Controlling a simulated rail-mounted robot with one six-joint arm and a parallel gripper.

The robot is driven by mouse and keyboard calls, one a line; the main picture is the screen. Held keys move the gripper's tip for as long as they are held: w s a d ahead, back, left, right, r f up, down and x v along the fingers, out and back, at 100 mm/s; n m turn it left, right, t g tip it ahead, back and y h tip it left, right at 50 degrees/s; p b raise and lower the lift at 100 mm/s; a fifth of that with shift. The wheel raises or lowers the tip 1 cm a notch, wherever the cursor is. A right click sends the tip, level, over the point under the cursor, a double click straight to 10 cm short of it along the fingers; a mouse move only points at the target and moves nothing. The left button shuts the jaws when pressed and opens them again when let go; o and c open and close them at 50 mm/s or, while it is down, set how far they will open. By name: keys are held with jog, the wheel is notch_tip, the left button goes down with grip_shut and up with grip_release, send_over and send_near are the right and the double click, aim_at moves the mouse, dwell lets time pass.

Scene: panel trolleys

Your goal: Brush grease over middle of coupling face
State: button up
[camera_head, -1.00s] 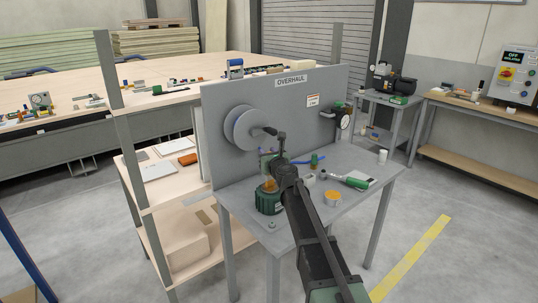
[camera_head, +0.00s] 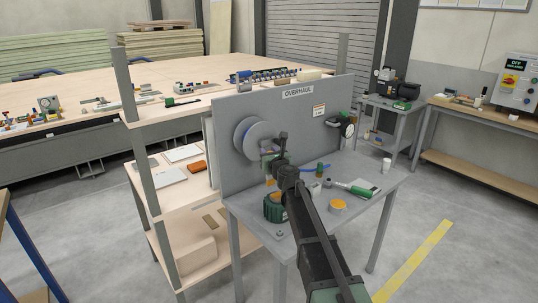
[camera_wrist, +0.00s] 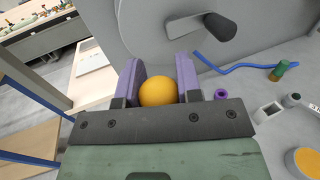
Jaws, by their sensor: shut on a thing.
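The coupling face is a round grey disc (camera_head: 252,140) on the upright OVERHAUL panel, with a dark stub in front of it; in the wrist view the grey disc (camera_wrist: 145,30) fills the top. My gripper (camera_head: 268,163) is in front of the disc and low on it. In the wrist view its purple fingers (camera_wrist: 157,72) are shut on an orange round-ended thing (camera_wrist: 158,92), probably the brush handle. The bristles are hidden, so contact with the face cannot be told. A tin with an orange fill (camera_head: 338,205), likely grease, stands on the bench.
A dark green round body (camera_head: 273,208) stands on the bench below my gripper.

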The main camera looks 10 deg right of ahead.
notch_tip(320, 180, up, 2)
jog(key=shift+p, duration=0.6)
jog(key=shift+d+f, duration=0.1)
